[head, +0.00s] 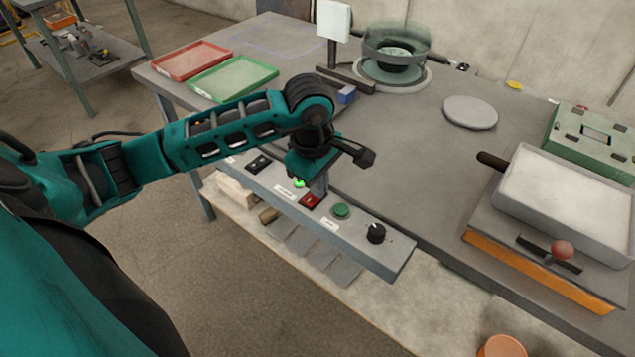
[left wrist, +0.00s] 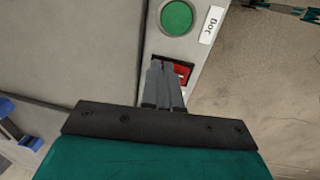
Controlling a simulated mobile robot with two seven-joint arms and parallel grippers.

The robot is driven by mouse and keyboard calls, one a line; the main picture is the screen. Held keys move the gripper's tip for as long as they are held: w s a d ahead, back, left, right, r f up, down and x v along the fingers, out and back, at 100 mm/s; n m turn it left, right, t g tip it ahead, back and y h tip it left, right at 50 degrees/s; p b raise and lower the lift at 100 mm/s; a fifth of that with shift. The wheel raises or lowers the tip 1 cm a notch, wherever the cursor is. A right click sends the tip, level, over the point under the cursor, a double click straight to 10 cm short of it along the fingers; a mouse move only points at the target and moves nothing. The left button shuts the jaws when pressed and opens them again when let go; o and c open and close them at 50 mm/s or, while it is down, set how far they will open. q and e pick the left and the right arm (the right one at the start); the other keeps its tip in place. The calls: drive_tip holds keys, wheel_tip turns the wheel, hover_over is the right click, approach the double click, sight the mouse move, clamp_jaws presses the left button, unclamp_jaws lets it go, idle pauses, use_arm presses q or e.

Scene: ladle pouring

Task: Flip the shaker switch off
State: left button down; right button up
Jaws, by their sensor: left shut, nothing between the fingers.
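A red rocker switch (head: 311,201) sits in the control panel (head: 390,255) along the table's front edge. A small green light (head: 299,183) glows beside it. A black switch (head: 258,165) is farther left on the panel; the labels are too small to tell which switch is the shaker's. My left gripper (head: 320,187) is shut and empty, pointing down at the red switch. In the left wrist view the closed fingertips (left wrist: 163,66) overlap the red switch (left wrist: 183,73) and hide part of it; I cannot tell whether they touch it. My right gripper is not in view.
A green button (head: 341,211) and a black knob (head: 376,233) are right of the red switch. Red (head: 192,60) and green (head: 232,78) trays, a glass-walled bowl unit (head: 396,45) and a grey disc (head: 470,112) stand behind. A pale-filled pan (head: 565,195) is at right.

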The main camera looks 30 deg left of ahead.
use_arm(q)
drive_tip(key=shift+f+p, duration=0.15)
drive_tip(key=shift+p, duration=0.2)
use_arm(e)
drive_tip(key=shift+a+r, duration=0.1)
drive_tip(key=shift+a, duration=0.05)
use_arm(q)
drive_tip(key=shift+s, duration=0.15)
drive_tip(key=shift+s+a, duration=0.1)
drive_tip(key=shift+s, duration=0.6)
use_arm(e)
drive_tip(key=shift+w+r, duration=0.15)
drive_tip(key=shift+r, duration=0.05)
